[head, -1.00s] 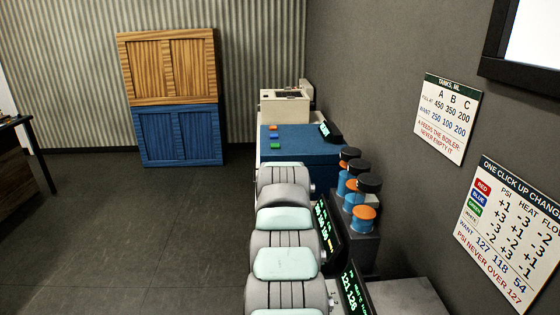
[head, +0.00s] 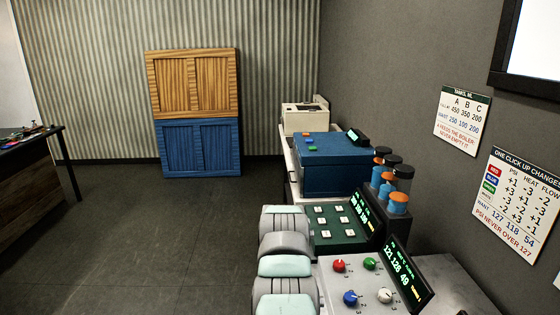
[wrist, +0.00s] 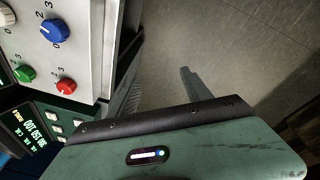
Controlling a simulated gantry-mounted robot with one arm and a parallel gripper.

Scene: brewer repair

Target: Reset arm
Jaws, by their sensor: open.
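In the wrist view my gripper (wrist: 160,78) shows two dark fingers set well apart with nothing between them, so it is open. Bare floor shows behind the fingers. The left finger lies close to the edge of a grey knob panel (wrist: 88,62); I cannot tell whether it touches. In the head view my grey and mint arm (head: 284,268) is folded at the bottom centre, left of the counter. The gripper itself is hidden there.
The knob panel (head: 376,272) has red, green, blue and white knobs and a display. Behind it stand a green button panel (head: 325,246), a blue box (head: 318,176) and orange-blue canisters (head: 388,190). Cabinets (head: 196,112) stand at the back; a table (head: 30,145) is left. Middle floor is clear.

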